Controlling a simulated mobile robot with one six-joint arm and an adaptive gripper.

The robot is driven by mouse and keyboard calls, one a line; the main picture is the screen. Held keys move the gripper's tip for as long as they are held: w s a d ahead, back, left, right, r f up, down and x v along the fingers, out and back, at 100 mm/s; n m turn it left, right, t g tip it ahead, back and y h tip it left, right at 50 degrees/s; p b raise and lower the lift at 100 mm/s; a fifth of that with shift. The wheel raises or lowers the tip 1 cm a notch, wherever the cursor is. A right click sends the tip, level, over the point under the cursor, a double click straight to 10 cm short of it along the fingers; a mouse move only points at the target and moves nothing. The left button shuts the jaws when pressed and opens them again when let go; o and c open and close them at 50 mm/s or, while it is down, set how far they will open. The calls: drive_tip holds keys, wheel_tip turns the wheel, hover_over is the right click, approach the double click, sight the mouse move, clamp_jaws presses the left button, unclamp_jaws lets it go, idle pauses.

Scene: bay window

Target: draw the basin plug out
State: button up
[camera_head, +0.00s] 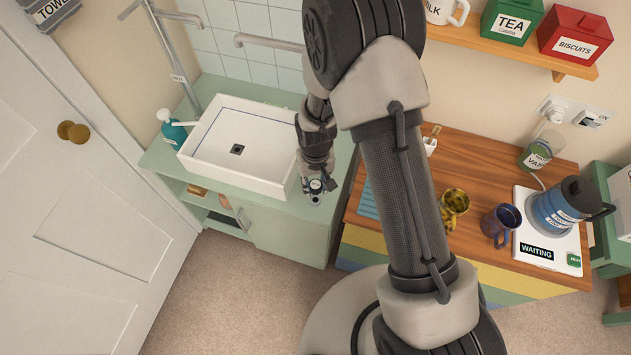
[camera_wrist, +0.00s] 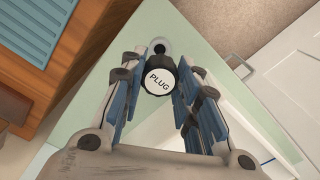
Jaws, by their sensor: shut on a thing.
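The basin plug knob (camera_wrist: 160,79) is black with a white top marked PLUG. It sits between the fingers of my gripper (camera_wrist: 162,88), which is shut on it, over the counter corner. In the head view my gripper (camera_head: 316,183) is at the right front of the white basin (camera_head: 196,137), and the knob is small there. A small grey round fitting (camera_wrist: 160,47) lies just beyond the knob. I cannot tell whether the knob is lifted clear of the counter.
The pale green basin cabinet (camera_head: 285,235) has a soap bottle (camera_head: 172,130) at its left and a tall tap (camera_head: 187,80) behind. A wooden counter to the right carries a yellow mug (camera_head: 455,205), a blue mug (camera_head: 500,225) and a kettle (camera_head: 560,205). A white door (camera_head: 85,200) stands at left.

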sight(316, 190)
drive_tip(key=shift+f+b, duration=1.35)
drive_tip(key=shift+f, duration=0.65)
drive_tip(key=shift+f+b, duration=1.15)
drive_tip(key=shift+f, duration=0.2)
drive_tip(key=o, duration=1.3)
drive_tip(key=shift+c, duration=0.2)
drive_tip(key=shift+r, duration=0.1)
wheel_tip(316, 190, up, 12)
drive_tip(key=shift+f, duration=0.1)
